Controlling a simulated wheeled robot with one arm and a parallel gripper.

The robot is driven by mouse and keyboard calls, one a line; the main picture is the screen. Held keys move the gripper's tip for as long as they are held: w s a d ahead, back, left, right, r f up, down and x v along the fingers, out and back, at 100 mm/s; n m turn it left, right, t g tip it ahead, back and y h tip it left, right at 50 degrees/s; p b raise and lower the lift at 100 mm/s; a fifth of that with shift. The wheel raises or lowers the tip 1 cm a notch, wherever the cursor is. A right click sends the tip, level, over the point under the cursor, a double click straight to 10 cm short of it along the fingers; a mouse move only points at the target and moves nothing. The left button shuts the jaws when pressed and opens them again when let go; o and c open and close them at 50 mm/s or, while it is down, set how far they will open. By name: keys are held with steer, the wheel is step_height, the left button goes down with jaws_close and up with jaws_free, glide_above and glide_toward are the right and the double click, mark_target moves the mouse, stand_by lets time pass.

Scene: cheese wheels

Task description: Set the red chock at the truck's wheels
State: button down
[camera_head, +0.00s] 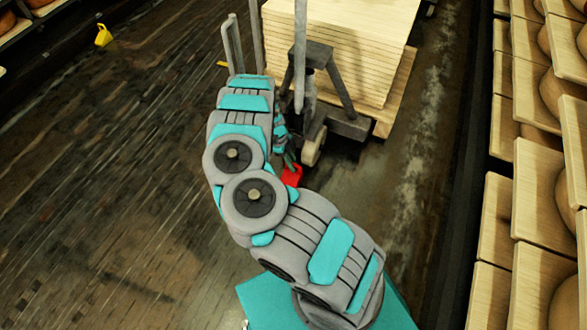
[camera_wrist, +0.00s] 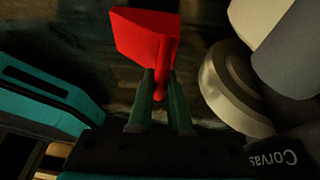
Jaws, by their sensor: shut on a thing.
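The red chock (camera_head: 292,175) is at the end of my arm, close to the truck's wheel (camera_head: 313,147) in the head view. In the wrist view the red chock (camera_wrist: 148,38) is pinched by its narrow part between the green fingers of my gripper (camera_wrist: 160,88). A pale round wheel-like part (camera_wrist: 232,88) is just right of the chock, with a small gap. The truck (camera_head: 335,122) is grey metal and carries a stack of pale boards (camera_head: 340,45). My arm hides part of the truck's left side. I cannot tell whether the chock touches the floor.
Shelves with boards and cheese wheels (camera_head: 550,95) line the right side. A yellow object (camera_head: 103,36) stands on the floor at the upper left. The dark plank floor (camera_head: 100,170) on the left is clear. A narrow floor strip lies between truck and shelves.

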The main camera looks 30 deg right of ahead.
mark_target(290, 178)
steer(key=shift+d+f, duration=0.25)
steer(key=shift+d, duration=0.05)
steer(key=shift+a+f+b, duration=0.1)
steer(key=shift+f+b, duration=0.2)
steer(key=shift+f, duration=1.25)
steer(key=c, duration=0.8)
jaws_free()
steer(key=shift+c, duration=0.2)
